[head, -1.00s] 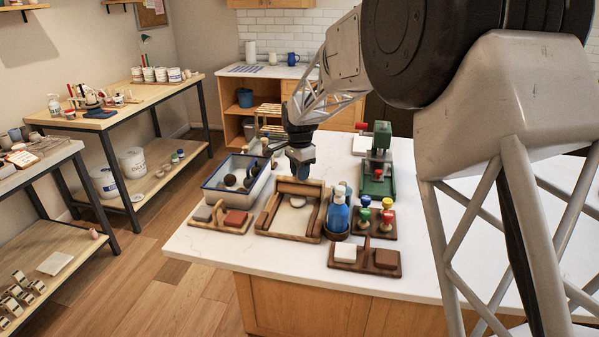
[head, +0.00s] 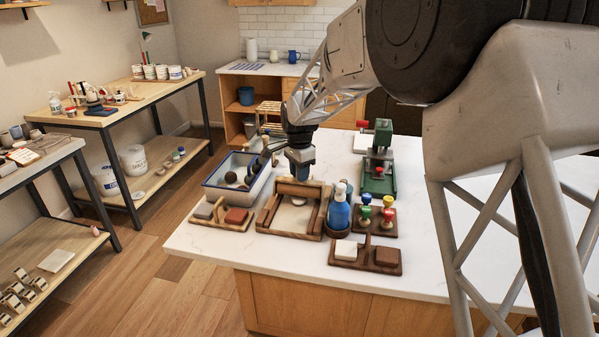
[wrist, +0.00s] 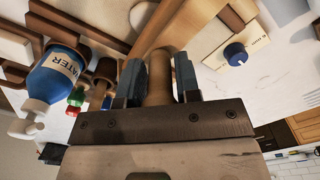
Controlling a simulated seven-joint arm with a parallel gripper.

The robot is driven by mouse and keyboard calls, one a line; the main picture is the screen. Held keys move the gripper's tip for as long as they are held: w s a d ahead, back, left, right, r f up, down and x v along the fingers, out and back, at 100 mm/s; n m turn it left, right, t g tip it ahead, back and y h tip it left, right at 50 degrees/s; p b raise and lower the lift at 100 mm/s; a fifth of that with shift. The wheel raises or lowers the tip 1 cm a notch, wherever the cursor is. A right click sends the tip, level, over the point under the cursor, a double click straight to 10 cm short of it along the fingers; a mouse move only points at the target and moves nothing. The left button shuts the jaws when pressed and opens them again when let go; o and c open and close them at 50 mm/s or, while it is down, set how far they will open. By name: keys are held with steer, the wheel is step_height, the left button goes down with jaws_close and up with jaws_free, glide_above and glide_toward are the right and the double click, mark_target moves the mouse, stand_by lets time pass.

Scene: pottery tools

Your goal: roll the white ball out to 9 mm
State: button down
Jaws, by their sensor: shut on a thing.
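The white ball (head: 298,201) lies in the wooden-framed tray (head: 262,222) and looks low and flattened. In the wrist view a pale rounded patch (wrist: 142,14) at the top edge may be it, partly cut off by wood. My gripper (head: 300,174) is above the far side of the tray. Its fingers are shut on a wooden upright handle (wrist: 159,85). A wooden roller (head: 300,188) lies across the tray below the gripper, beyond the ball. A pale box with a blue knob (wrist: 235,51) shows right of the fingers; its marks are too small to read.
The blue water bottle (head: 340,212) stands close right of the tray, with colored-knob tools (head: 377,215) beyond. A blue-rimmed tub (head: 217,192) is on the left. Block holders stand at left (head: 219,221) and front (head: 366,256). A green press (head: 379,175) stands back right.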

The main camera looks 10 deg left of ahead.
steer(key=shift+s+f, duration=0.15)
steer(key=shift+s, duration=0.75)
steer(key=shift+s, duration=0.15)
steer(key=shift+s+f, duration=0.1)
steer(key=shift+s, duration=0.05)
steer(key=shift+f, duration=0.1)
